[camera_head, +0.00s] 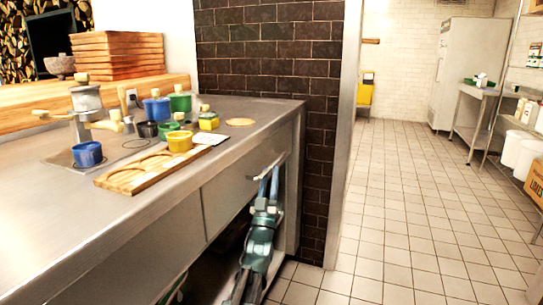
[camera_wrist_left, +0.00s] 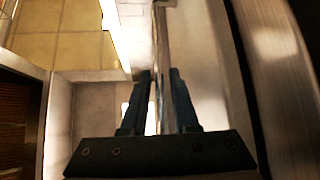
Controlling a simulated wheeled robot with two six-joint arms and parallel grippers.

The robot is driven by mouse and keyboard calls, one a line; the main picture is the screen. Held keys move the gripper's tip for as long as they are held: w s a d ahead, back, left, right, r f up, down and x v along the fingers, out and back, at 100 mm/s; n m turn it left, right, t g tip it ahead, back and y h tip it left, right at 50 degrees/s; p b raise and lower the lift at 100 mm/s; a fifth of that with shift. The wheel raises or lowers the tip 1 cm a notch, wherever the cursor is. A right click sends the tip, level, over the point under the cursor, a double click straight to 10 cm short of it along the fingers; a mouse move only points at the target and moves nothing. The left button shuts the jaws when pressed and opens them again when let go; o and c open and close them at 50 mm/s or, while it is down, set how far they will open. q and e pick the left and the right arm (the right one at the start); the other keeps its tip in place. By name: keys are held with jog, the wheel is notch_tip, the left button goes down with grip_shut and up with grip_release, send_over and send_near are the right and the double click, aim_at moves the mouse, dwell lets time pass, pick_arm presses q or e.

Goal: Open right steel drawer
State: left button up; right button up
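The right steel drawer (camera_head: 228,192) is in the front of the steel counter in the head view. Its front looks flush with the counter, so it appears closed. Its bar handle (camera_head: 267,166) sticks out near the top; the bar also runs between the fingers in the left wrist view (camera_wrist_left: 159,45). My left gripper (camera_head: 268,184) reaches up from below to the handle. In the left wrist view its two fingers (camera_wrist_left: 159,100) stand apart on either side of the bar, with a narrow gap showing. Firm contact cannot be seen. My right gripper is not in view.
The counter top (camera_head: 60,195) holds a wooden board (camera_head: 125,180), a yellow cup (camera_head: 180,141), a blue cup (camera_head: 87,154) and several other pots. A dark brick wall (camera_head: 318,150) stands beyond the counter's right end. The tiled floor (camera_head: 400,220) to the right is clear.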

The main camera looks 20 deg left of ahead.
aim_at(272, 164)
pick_arm(q)
jog(key=p+x, duration=0.1)
jog(key=x, duration=0.2)
grip_shut()
dwell(1.5)
